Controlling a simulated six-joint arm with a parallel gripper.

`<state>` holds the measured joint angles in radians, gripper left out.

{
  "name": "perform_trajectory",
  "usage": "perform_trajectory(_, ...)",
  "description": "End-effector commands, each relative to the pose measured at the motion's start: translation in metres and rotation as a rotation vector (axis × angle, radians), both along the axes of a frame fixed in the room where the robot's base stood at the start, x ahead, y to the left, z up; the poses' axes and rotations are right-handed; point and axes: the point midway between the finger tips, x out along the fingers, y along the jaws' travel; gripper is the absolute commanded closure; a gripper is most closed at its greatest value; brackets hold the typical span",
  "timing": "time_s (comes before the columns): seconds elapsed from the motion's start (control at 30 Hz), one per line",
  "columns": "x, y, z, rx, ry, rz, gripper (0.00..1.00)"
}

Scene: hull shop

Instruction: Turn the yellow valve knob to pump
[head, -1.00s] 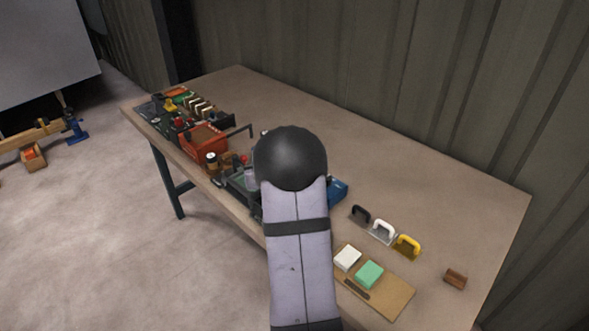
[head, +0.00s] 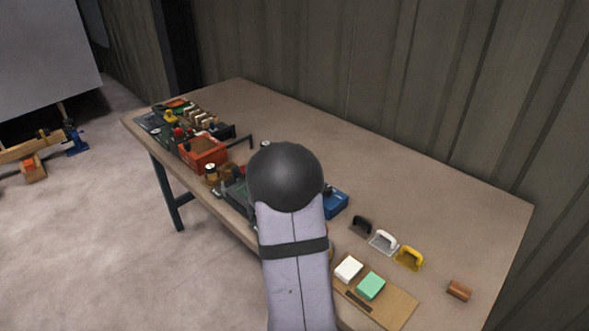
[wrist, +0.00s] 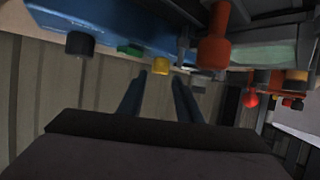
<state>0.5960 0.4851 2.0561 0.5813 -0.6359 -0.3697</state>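In the head view, a blue box (head: 335,202) stands just right of my arm; my gripper is hidden behind my arm there. A yellow part (head: 171,116) shows at the table's far left end. No pump marking is readable.
A red toolbox (head: 204,152) and several small parts crowd the table's left side. Handled trowels (head: 410,258) and a board (head: 398,307) lie right; the back of the table is clear.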

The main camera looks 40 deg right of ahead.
Motion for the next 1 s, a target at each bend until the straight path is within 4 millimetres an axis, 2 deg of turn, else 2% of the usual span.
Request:
perform_trajectory(0.5, 0.03, -0.043, -0.021, 0.0, 0.0, 0.0, 0.68)
perform_trajectory(0.97, 0.035, -0.049, -0.025, -0.001, -0.001, 0.001, 0.68)
perform_trajectory(1.0, 0.035, -0.049, -0.025, -0.001, -0.001, 0.001, 0.76)
